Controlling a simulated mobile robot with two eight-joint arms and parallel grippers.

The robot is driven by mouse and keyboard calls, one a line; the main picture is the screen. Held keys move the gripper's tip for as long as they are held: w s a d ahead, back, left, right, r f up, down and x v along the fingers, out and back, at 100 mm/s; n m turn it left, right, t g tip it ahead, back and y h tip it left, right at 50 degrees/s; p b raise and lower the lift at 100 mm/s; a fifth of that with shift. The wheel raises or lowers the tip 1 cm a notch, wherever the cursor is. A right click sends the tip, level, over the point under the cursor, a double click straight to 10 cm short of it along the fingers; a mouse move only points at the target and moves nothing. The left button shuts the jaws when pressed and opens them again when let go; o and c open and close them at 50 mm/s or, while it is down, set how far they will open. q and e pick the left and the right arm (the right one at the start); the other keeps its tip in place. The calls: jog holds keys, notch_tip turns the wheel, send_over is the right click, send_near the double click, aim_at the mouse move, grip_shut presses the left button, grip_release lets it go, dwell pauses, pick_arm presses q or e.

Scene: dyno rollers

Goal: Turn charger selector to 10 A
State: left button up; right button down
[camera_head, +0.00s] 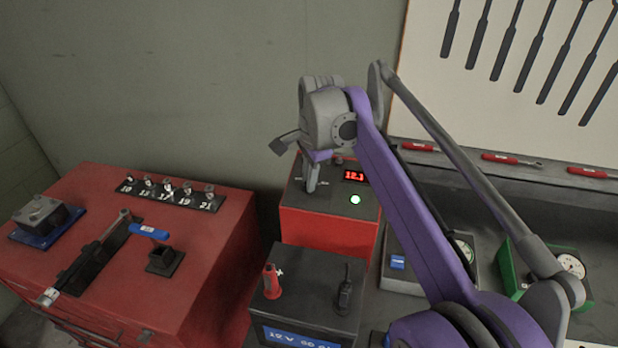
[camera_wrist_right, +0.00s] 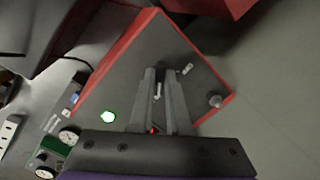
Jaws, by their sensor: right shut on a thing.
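The charger (camera_head: 330,230) is a red box with a dark top panel, a lit red display (camera_head: 354,176) and a glowing green button (camera_head: 355,199). My right gripper (camera_head: 312,183) reaches down onto the left part of this panel. In the right wrist view, its two grey fingers (camera_wrist_right: 164,80) stand close together over the charger's panel (camera_wrist_right: 127,72), with a small pale selector (camera_wrist_right: 157,91) showing between them. The fingers are shut on it. Its dial marks are hidden or too small to read. My left gripper is out of view.
A dark battery (camera_head: 310,290) with a red terminal cap stands in front of the charger. A red cabinet (camera_head: 220,255) with a row of numbered sockets is at left. Gauges (camera_head: 572,265) sit on the grey bench at right. A wall closes the back.

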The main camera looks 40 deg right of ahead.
jog(key=c, duration=0.9)
grip_release()
jog(key=r, duration=0.3)
jog(key=s+r, duration=0.1)
jog(key=r, duration=0.3)
jog(key=s+r+p, duration=0.1)
jog(key=r, duration=0.2)
jog(key=shift+a+r, duration=0.2)
jog(key=shift+r, duration=0.15)
